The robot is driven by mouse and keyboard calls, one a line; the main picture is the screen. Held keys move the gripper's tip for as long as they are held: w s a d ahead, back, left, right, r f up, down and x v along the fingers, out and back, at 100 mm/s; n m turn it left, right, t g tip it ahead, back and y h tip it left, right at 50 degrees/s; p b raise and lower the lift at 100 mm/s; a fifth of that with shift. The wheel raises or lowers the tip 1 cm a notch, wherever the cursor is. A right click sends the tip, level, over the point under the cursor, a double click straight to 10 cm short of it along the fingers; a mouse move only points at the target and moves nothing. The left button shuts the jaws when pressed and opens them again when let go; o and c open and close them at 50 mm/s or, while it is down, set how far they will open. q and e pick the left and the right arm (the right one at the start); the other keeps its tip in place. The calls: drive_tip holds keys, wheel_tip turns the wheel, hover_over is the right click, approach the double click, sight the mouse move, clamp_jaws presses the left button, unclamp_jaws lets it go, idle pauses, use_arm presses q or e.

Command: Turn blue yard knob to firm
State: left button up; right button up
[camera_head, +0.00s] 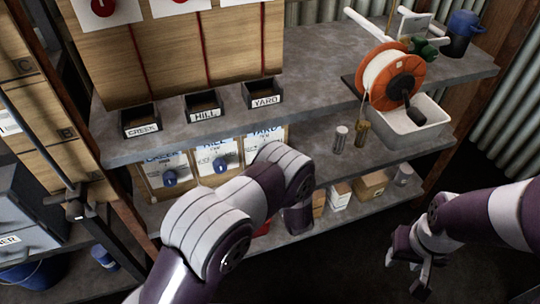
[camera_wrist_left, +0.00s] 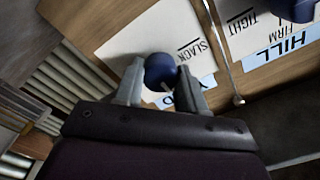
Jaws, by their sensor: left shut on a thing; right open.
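The blue yard knob (camera_wrist_left: 162,70) is a round dark blue knob on a pale card, seen close up in the left wrist view. My left gripper (camera_wrist_left: 160,84) is shut on it, one finger on each side. The word SLACK shows beside the knob; the blue name label below is mostly hidden by a finger. Which mark the knob points to cannot be made out. In the head view the yard card (camera_head: 266,134) shows only at its top, and my left arm hides its knob and the left gripper. My right gripper (camera_head: 408,274) is open and empty at the lower right.
The hill knob (camera_head: 220,164) and creek knob (camera_head: 169,178) sit on cards to the left. Open bins labelled CREEK, HILL and YARD (camera_head: 262,92) stand on the shelf above. An orange reel (camera_head: 384,80) and a white tray (camera_head: 432,128) are at the right.

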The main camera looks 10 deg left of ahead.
use_arm(q)
drive_tip(key=shift+f, duration=0.1)
idle(0.4)
drive_tip(key=o, duration=1.1)
drive_tip(key=shift+c, duration=0.2)
drive_tip(key=p+v, duration=0.2)
drive_tip(key=v, duration=1)
drive_tip(key=shift+s+d, duration=0.2)
drive_tip(key=shift+s, duration=0.1)
